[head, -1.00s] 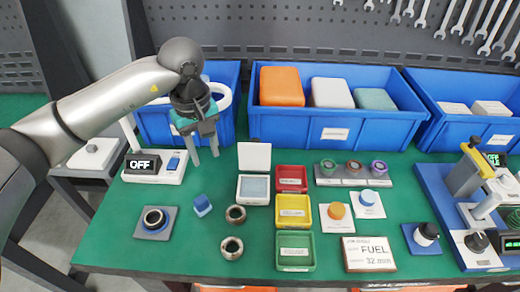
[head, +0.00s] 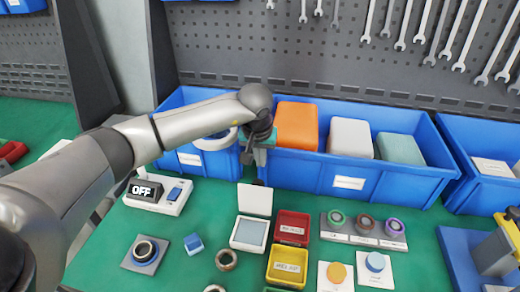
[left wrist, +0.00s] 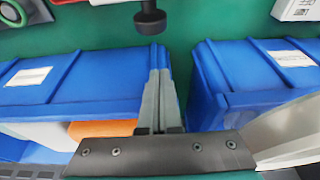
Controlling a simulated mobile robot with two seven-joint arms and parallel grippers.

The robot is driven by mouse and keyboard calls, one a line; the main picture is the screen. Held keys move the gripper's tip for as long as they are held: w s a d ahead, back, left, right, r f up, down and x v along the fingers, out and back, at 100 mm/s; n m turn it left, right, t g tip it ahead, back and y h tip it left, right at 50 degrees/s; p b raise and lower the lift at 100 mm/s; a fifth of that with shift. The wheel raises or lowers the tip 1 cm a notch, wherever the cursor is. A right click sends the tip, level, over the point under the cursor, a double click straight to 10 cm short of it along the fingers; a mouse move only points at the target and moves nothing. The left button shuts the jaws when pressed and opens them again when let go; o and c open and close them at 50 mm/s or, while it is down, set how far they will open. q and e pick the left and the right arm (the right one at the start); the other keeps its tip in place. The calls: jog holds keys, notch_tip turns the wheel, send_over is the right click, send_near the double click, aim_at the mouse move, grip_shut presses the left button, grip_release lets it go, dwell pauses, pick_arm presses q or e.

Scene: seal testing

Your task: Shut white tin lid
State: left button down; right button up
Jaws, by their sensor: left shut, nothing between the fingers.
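The white tin (head: 249,233) stands on the green bench with its lid (head: 255,200) raised upright at the back. The tin's inside is grey. My left gripper (head: 260,163) is behind and above the raised lid, in front of the blue bins, with its fingers pointing down. In the left wrist view the fingers (left wrist: 159,65) are shut together and empty. A black knob (left wrist: 150,20) shows just beyond their tips, seemingly on the lid's back. I cannot tell whether the fingers touch it. My right gripper is out of view.
Blue bins (head: 347,183) stand close behind the gripper. Red (head: 292,227) and yellow (head: 287,266) trays stand right of the tin.

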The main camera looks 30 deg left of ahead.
aim_at(257, 195)
pick_arm(q)
jog(key=s, duration=0.2)
jog(key=s+d, duration=0.1)
jog(key=shift+s+f+p, duration=0.3)
jog(key=shift+f+p, duration=0.05)
jog(key=shift+p, duration=0.05)
jog(key=shift+a, duration=0.1)
